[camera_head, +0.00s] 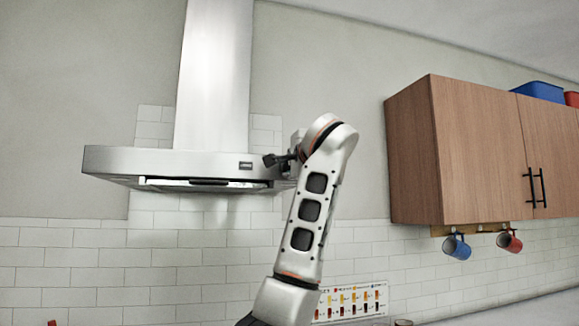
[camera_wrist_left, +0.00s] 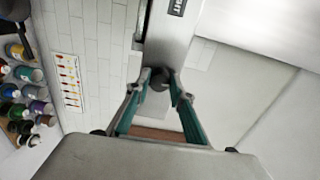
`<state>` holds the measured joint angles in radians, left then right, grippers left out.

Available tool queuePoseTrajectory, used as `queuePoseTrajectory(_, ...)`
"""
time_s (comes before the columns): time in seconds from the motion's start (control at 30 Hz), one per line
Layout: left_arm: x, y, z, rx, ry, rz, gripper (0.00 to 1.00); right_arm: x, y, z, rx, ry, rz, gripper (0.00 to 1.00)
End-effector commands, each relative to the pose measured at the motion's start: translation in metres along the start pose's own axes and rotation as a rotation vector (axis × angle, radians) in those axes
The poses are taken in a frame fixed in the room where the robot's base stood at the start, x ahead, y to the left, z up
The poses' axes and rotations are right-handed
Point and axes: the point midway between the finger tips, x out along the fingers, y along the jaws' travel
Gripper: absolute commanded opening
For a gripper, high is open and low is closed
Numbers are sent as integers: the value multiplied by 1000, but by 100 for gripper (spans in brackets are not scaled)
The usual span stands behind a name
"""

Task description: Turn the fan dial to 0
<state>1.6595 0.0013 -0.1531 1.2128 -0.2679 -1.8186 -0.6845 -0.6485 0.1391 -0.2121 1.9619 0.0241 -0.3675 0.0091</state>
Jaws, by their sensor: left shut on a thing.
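The steel range hood (camera_head: 150,162) hangs on the tiled wall, with a small dark label or display (camera_head: 246,165) on its front edge. My left gripper (camera_head: 270,160) is at the right end of that front edge, its arm rising from below. In the left wrist view, the two teal-lined fingers (camera_wrist_left: 160,79) are closed around the small dark round fan dial (camera_wrist_left: 160,73), on the hood's front face (camera_wrist_left: 164,35). The dial's marking and setting cannot be read. In the head view the dial is not clearly distinguishable from the dark fingertips. My right gripper is in neither view.
A wooden wall cabinet (camera_head: 465,150) is to the right of the hood, with a blue mug (camera_head: 456,247) and a red mug (camera_head: 510,241) hanging below. A chart (camera_head: 352,302) is on the tiles. Several jars (camera_wrist_left: 22,95) show at the wrist view's left.

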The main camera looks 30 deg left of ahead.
Motion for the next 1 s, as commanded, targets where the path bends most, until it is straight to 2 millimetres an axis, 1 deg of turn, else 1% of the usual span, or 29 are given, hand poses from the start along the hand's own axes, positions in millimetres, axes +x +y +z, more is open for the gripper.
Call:
queuePoseTrajectory(0.3, 0, 2, 0, 0, -1, 3, 1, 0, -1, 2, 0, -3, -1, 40)
queuePoseTrajectory(0.33, 0, 2, 0, 0, -1, 3, 27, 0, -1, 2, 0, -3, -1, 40)
queuePoseTrajectory(0.37, 0, 2, 0, 0, -1, 3, 35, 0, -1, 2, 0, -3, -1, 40)
queuePoseTrajectory(0.4, 0, 1, 0, 0, -1, 3, 39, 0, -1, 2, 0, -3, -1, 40)
queuePoseTrajectory(0.77, -2, 0, 0, 0, 0, 0, 39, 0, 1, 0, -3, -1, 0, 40)
queuePoseTrajectory(0.87, -11, 0, -2, 0, 3, -1, 39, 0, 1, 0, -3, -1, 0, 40)
queuePoseTrajectory(0.97, -27, 0, -2, -1, 4, -1, 39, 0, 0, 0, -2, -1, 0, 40)
queuePoseTrajectory(1.0, -35, 0, -2, -2, 5, -1, 39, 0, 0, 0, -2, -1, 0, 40)
